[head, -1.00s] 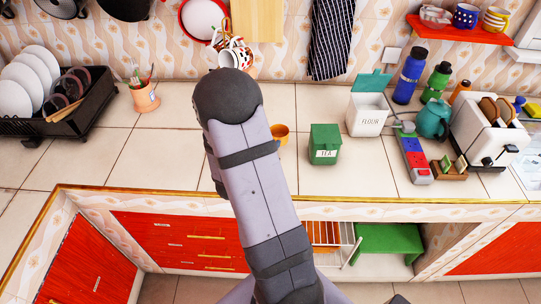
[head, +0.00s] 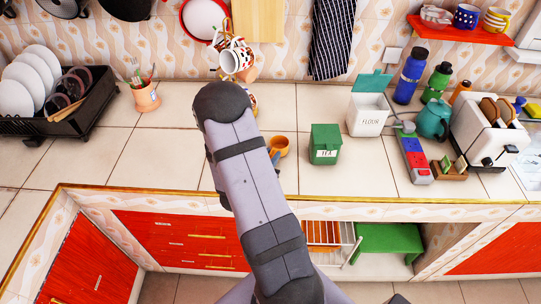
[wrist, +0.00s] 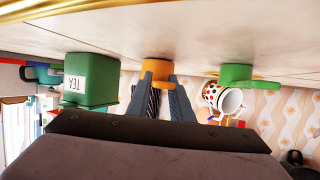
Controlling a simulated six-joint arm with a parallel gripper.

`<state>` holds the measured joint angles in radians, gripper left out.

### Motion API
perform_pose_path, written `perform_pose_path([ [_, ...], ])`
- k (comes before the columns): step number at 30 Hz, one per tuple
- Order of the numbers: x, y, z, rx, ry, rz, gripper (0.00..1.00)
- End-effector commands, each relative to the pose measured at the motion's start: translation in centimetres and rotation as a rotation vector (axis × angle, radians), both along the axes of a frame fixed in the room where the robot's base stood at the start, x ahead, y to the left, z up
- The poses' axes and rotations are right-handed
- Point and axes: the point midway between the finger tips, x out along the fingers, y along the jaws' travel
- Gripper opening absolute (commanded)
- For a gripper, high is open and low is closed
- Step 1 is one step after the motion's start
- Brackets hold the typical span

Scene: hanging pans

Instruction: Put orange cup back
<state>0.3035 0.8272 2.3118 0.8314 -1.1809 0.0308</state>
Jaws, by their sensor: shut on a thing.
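The orange cup (head: 281,143) shows just right of my arm on the counter side of the head view, partly hidden. In the wrist view, which is upside down, the orange cup (wrist: 157,68) sits between the two grey fingertips of my gripper (wrist: 157,80). The fingers are shut on it. In the head view most of my gripper is hidden behind my arm. Whether the cup touches the counter is hard to tell.
A green tea box (head: 325,143) stands right of the cup. A polka-dot mug (head: 236,58) hangs behind my arm. A green handled item (wrist: 236,76) shows in the wrist view. A white flour box (head: 367,115) stands farther right.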

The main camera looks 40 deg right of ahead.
Motion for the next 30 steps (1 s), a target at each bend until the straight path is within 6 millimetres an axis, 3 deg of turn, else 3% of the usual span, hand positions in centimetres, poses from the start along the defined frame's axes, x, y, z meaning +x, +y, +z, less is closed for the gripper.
perform_pose_path([
  [9, 0.0, 0.0, -0.4, -0.001, 0.000, 0.000, 0.00],
  [10, 0.0, 0.0, -0.3, 0.000, 0.000, 0.000, 0.25],
  [12, 0.0, 0.0, -0.3, 0.000, 0.000, 0.000, 0.39],
  [25, 0.0, 0.0, 0.2, 0.000, 0.000, 0.000, 0.39],
  [30, -0.5, 1.5, 0.6, -0.001, -0.001, 0.004, 0.39],
])
